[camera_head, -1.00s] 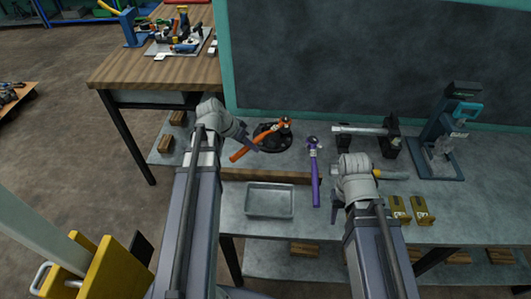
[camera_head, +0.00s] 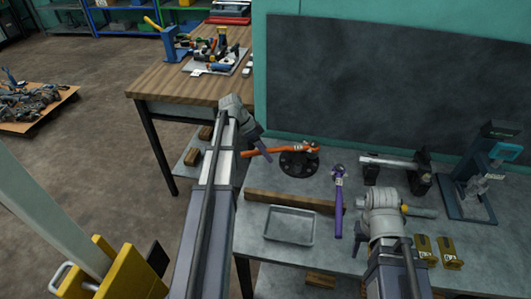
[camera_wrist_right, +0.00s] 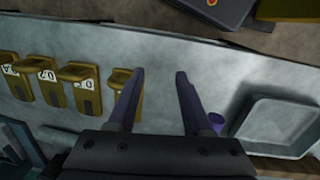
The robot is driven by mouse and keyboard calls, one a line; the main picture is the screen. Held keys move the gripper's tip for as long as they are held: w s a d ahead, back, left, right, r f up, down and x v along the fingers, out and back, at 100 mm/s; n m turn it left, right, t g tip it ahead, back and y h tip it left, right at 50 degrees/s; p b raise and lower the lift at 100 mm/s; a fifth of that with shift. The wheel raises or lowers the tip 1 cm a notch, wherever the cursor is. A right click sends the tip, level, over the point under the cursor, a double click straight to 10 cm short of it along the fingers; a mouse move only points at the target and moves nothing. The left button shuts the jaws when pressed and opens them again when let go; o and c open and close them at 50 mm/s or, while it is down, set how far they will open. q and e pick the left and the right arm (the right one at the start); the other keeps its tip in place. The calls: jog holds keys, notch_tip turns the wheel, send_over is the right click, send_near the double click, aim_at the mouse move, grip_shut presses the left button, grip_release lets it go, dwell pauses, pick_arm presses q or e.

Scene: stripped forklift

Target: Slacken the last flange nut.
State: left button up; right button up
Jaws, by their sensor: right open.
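An orange-handled wrench (camera_head: 280,149) lies with its head over a round black flange (camera_head: 297,168) on the bench. The nut under the wrench head is too small to make out. My left gripper (camera_head: 264,150) is at the wrench's handle, its fingers across it, and appears shut on it. A purple-handled tool (camera_head: 338,203) lies to the right of the flange. My right gripper (camera_wrist_right: 160,85) is open and empty above the bench. The purple handle's end (camera_wrist_right: 216,122) shows beside one finger.
A grey tray (camera_head: 290,226) lies at the bench's front, a wooden bar (camera_head: 290,200) behind it. Yellow brackets (camera_head: 437,250) stand right of my right gripper. A black clamp fixture (camera_head: 395,170) and a blue press (camera_head: 480,180) stand behind. The wall panel (camera_head: 390,85) bounds the back.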

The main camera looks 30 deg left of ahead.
pick_arm(q)
jog(key=shift+o, duration=0.4)
jog(key=shift+a, duration=0.1)
jog(key=p+v, duration=0.6)
jog(key=v, duration=0.1)
jog(key=shift+a+r+p, duration=0.15)
jog(key=shift+r+p, duration=0.2)
jog(key=shift+p, duration=0.05)
pick_arm(e)
notch_tip(320, 180, up, 7)
pick_arm(q)
jog(key=shift+s, duration=0.1)
pick_arm(e)
jog(key=shift+f, duration=0.15)
pick_arm(q)
jog(key=s+d+f+n+y, duration=0.1)
jog(key=s+d+n+y, duration=0.1)
jog(key=s+d, duration=0.4)
jog(key=s+d+f+n+g+y, duration=0.1)
jog(key=s+d, duration=0.5)
jog(key=d, duration=0.9)
jog(key=s+d+n+g+y, duration=0.1)
jog(key=s+d+y, duration=0.3)
jog(key=d, duration=0.7)
jog(key=shift+s+d+f+n, duration=0.4)
jog(key=shift+s+n, duration=0.4)
jog(key=shift+s, duration=0.2)
